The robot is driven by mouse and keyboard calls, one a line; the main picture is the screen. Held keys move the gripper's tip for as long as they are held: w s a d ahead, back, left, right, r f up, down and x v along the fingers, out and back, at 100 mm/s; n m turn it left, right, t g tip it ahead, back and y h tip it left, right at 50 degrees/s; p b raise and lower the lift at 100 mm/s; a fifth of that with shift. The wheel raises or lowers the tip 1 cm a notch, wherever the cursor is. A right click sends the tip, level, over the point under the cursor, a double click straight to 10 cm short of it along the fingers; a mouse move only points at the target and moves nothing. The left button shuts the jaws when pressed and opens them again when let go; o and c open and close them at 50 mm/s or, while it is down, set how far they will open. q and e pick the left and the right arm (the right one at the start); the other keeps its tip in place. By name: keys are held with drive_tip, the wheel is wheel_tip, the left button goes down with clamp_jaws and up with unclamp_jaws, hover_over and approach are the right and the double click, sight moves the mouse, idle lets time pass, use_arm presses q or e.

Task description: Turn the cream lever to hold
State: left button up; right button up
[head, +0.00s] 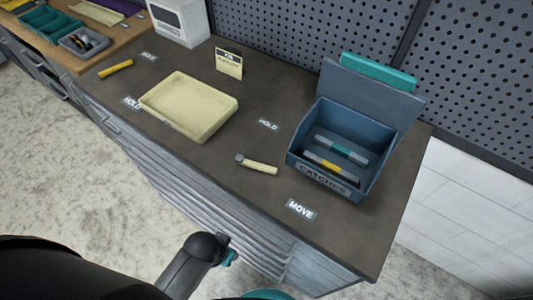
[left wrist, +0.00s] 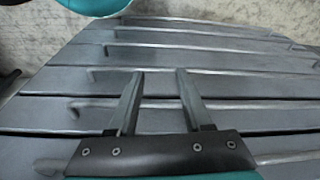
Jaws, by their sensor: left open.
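The cream lever (head: 261,167) lies on the dark worktop. Its round grey pivot is at its left end and its handle points right and slightly toward the front. One HOLD label (head: 268,124) is behind it and a MOVE label (head: 301,209) is in front and to the right. The handle points between these two labels. My left gripper (left wrist: 158,75) is open and empty in the left wrist view, with grey drawer fronts behind its fingers. In the head view my left arm is low at the bottom, in front of the cabinet. My right gripper is not in view.
A blue bin (head: 297,164) with bars stands right of the lever. A cream tray (head: 232,110) and a yellow lever (head: 115,68) are to the left. A small sign (head: 229,63) stands at the back. The worktop around the cream lever is clear.

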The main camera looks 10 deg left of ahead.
use_arm(q)
drive_tip(key=w+d+r+t+p, duration=0.1)
drive_tip(key=w+r+p, duration=0.1)
drive_tip(key=r, duration=0.6)
drive_tip(key=w+d+r+p, duration=0.1)
drive_tip(key=w+r, duration=0.1)
drive_tip(key=r, duration=0.5)
drive_tip(key=w+d+r+m, duration=0.1)
drive_tip(key=w+d, duration=0.1)
drive_tip(key=w+d+r+m+h, duration=0.1)
drive_tip(key=w+d+r+m, duration=0.1)
drive_tip(key=w+d+r+m+h, duration=0.1)
drive_tip(key=w+d+r+m, duration=0.1)
drive_tip(key=shift+d+p, duration=0.15)
drive_tip(key=shift+p, duration=0.25)
drive_tip(key=w+d+r+m+g+h, duration=0.1)
drive_tip(key=w+d+r+m, duration=0.2)
drive_tip(key=r+m, duration=0.1)
wheel_tip(320, 180, up, 9)
drive_tip(key=m+g+y+p, duration=0.2)
drive_tip(key=m+y, duration=0.1)
drive_tip(key=m, duration=0.5)
hover_over(268, 167)
wheel_tip(268, 167, down, 15)
drive_tip(key=shift+r+b, duration=0.1)
drive_tip(key=shift+b, duration=0.85)
drive_tip(key=shift+c, duration=0.2)
clamp_jaws()
